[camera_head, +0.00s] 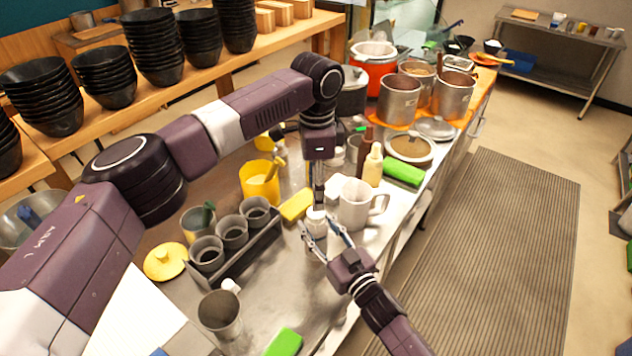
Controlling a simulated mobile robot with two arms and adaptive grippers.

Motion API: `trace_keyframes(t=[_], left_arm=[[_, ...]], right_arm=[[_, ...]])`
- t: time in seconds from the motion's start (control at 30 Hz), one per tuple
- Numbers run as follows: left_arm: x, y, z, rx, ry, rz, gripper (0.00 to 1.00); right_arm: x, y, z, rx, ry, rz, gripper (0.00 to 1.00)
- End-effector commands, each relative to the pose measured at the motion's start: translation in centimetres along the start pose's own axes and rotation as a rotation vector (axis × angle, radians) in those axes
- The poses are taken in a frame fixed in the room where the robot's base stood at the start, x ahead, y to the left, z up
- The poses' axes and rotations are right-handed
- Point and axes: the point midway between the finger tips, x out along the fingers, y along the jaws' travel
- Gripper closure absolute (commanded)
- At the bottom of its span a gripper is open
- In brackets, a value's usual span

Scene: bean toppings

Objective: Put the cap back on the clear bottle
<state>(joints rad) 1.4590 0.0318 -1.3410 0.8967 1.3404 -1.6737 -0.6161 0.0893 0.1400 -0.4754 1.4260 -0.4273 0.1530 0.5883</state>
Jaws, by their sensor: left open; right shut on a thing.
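My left gripper (318,196) points straight down at the middle of the counter and is open. Its fingertips are just above a small whitish top (316,213), which looks like the cap; I cannot tell whether they touch it. My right gripper (318,224) reaches up from the lower right. Its two fingers are around a small pale bottle (316,228) under that whitish top, seemingly the clear bottle. The bottle looks upright and is mostly hidden by the fingers. Whether the cap is seated on the bottle is too small to tell.
A white mug (355,204) stands close on the right, with a cream bottle (373,165) behind it. A yellow sponge (297,206), a yellow container (259,184) and a rack of grey cups (233,233) are on the left.

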Motion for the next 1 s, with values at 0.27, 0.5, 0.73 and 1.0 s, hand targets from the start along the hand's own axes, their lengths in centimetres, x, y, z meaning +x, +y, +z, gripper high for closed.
trace_keyframes(t=[0.27, 0.5, 0.73, 1.0], left_arm=[[-0.3, 0.0, 0.0, -0.467, 0.000, 0.000, 0.55], [-0.5, 0.0, 0.0, -0.875, -0.001, 0.000, 0.55], [-0.8, 0.0, 0.0, -1.265, 0.000, 0.001, 0.55], [-1.1, 0.0, 0.0, -1.724, -0.001, 0.000, 0.55]], right_arm=[[0.0, 0.0, 0.1, 0.000, -0.002, 0.000, 1.00], [0.0, 0.0, 0.1, 0.000, -0.002, 0.000, 1.00], [0.0, 0.0, 0.1, 0.000, -0.002, 0.000, 1.00], [0.0, 0.0, 0.1, 0.000, -0.002, 0.000, 1.00]])
